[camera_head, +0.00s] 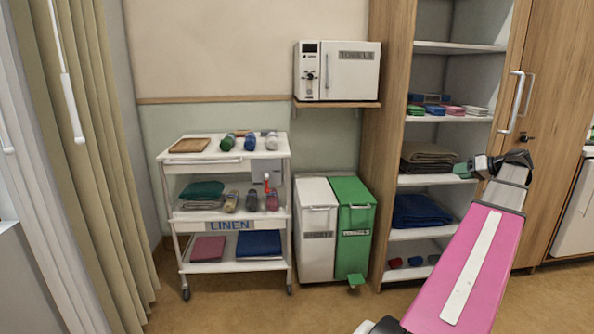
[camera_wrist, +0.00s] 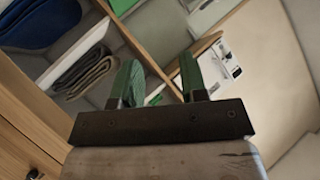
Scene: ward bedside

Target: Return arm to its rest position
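My arm (camera_head: 468,262), pink with a white strip, reaches up from the lower right in the head view. It is raised in front of the open cabinet and its wooden door. My gripper (camera_head: 463,169) is at its far end, pointing left, small and partly hidden by the dark wrist joint. In the wrist view my gripper (camera_wrist: 161,80) shows two green fingers standing apart with nothing held between them. It is open.
The open cabinet (camera_head: 447,48) holds folded blankets (camera_head: 428,158) close to my gripper. A linen cart (camera_head: 223,160), a white bin (camera_head: 317,230), a green bin (camera_head: 355,222) and a towel warmer (camera_head: 350,72) on a wall shelf stand left. Floor (camera_head: 225,315) shows in front.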

